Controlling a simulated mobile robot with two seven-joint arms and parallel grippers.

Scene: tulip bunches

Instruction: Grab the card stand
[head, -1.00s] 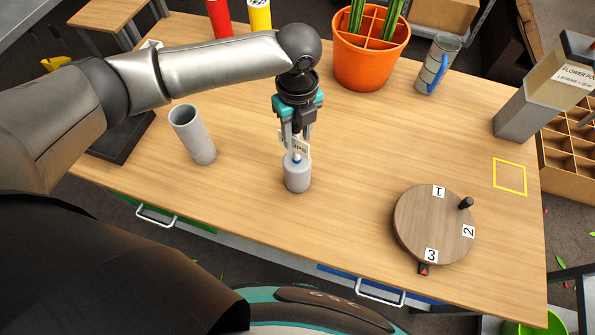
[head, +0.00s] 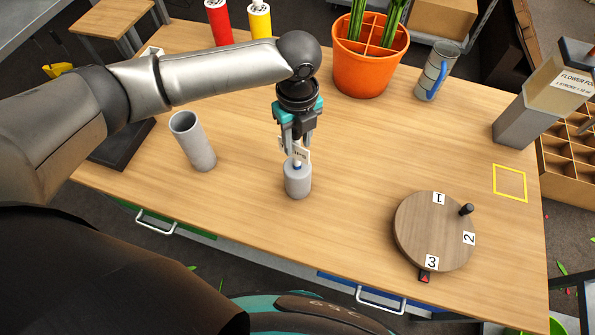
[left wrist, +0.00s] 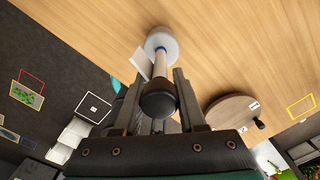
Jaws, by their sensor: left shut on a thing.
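The card stand (head: 298,181) is a grey cylindrical base with a thin post, a blue collar and a small white card. It stands upright on the wooden table, left of the turntable. My left gripper (head: 297,146) points down over it and is shut on its upper part. In the left wrist view the post ends in a dark round knob between the fingers (left wrist: 160,100), and the pale base (left wrist: 161,46) shows beyond. The fingers partly hide the card and post in the head view. My right gripper is out of view.
A grey tube (head: 193,141) stands left of the stand. A round wooden turntable (head: 430,228) with numbered tags is at right. The table between the stand and turntable is clear.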

